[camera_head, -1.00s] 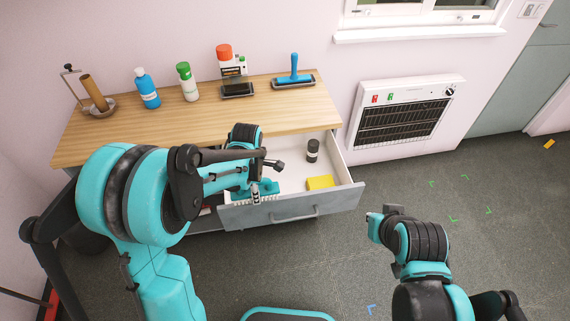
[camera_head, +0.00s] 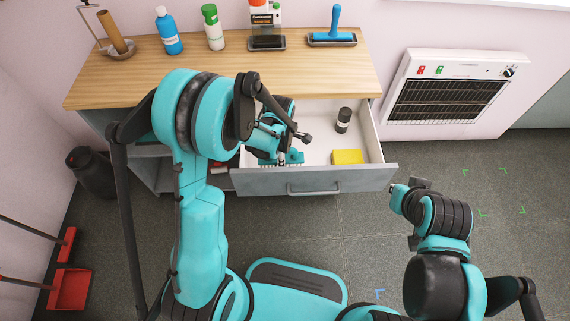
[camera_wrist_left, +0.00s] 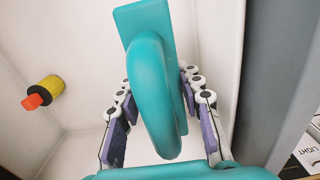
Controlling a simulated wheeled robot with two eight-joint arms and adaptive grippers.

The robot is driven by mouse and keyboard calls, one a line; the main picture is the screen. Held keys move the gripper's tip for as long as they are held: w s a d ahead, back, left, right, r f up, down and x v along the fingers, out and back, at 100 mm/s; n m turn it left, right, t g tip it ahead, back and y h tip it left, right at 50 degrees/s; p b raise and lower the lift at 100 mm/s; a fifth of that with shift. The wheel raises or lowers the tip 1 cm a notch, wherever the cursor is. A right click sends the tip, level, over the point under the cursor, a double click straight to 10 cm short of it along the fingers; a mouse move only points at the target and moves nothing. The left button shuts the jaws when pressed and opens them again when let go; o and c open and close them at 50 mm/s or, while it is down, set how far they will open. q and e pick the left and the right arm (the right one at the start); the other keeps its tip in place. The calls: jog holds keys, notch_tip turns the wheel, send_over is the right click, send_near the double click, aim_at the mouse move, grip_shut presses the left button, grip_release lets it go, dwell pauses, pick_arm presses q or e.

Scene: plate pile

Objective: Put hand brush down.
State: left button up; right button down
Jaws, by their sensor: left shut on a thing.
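The hand brush (camera_head: 295,157) is teal with pale bristles and is inside the open drawer (camera_head: 315,180), near its front wall at the left. My left gripper (camera_head: 281,157) reaches down into the drawer from above and is shut on the brush. In the left wrist view, the brush's rounded teal handle (camera_wrist_left: 150,75) stands between the two fingers of my left gripper (camera_wrist_left: 157,95). Whether the bristles touch the drawer floor is hidden. My right gripper (camera_head: 402,190) is outside the drawer, to its right; its fingers are not clear.
A black jar (camera_head: 343,120) and a yellow sponge (camera_head: 349,157) are in the drawer's right part. Bottles and a blue-handled tool (camera_head: 335,25) stand on the wooden top (camera_head: 220,75). A wall heater (camera_head: 450,85) is at the right. A red dustpan (camera_head: 70,289) is at lower left.

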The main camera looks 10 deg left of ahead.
pick_arm(q)
notch_tip(320, 180, down, 4)
jog(key=shift+f+b, duration=0.2)
jog(key=shift+b, duration=0.65)
jog(key=shift+r, duration=0.1)
jog(key=o, duration=1.3)
jog(key=shift+c, duration=0.2)
